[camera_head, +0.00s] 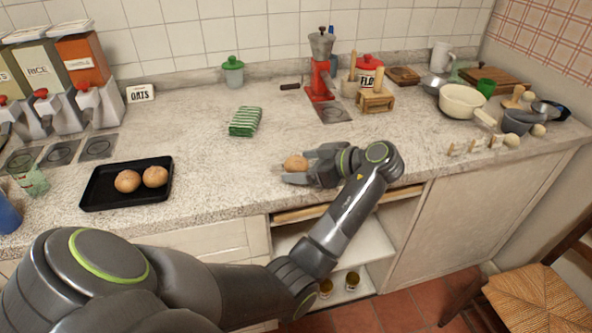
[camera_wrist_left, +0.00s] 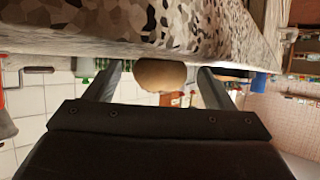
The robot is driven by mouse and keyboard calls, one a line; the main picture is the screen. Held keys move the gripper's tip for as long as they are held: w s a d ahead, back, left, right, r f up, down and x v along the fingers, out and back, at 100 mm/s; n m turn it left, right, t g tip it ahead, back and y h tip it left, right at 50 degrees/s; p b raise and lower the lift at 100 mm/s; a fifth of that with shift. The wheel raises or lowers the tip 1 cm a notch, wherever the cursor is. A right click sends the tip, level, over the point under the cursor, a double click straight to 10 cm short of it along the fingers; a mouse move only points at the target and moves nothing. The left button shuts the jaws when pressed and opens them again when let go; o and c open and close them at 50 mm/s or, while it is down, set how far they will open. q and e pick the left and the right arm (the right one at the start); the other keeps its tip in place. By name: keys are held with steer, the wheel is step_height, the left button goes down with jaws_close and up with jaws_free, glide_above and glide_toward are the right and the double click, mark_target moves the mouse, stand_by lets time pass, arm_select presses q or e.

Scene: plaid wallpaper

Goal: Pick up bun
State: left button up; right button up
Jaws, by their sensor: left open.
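A round brown bun (camera_head: 296,163) sits on the speckled counter near its front edge. My left gripper (camera_head: 292,170) is open at the counter, with its fingers pointing left and reaching to either side of this bun. In the left wrist view the bun (camera_wrist_left: 160,75) shows between the two open fingers (camera_wrist_left: 158,82); whether either finger touches it I cannot tell. Two more buns, one (camera_head: 127,181) and another (camera_head: 155,176), lie on a black tray (camera_head: 103,197) at the left. My right gripper is in neither view.
A green striped packet (camera_head: 245,121) lies behind and left of the gripper. A red grinder (camera_head: 321,80) and a wooden block (camera_head: 375,102) stand behind it. A white pot (camera_head: 461,102) is at the right. The counter between tray and gripper is clear.

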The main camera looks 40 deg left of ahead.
arm_select(q)
steer(key=shift+c, duration=0.5)
steer(key=c, duration=0.9)
steer(key=shift+r, duration=0.1)
steer(key=shift+c, duration=0.2)
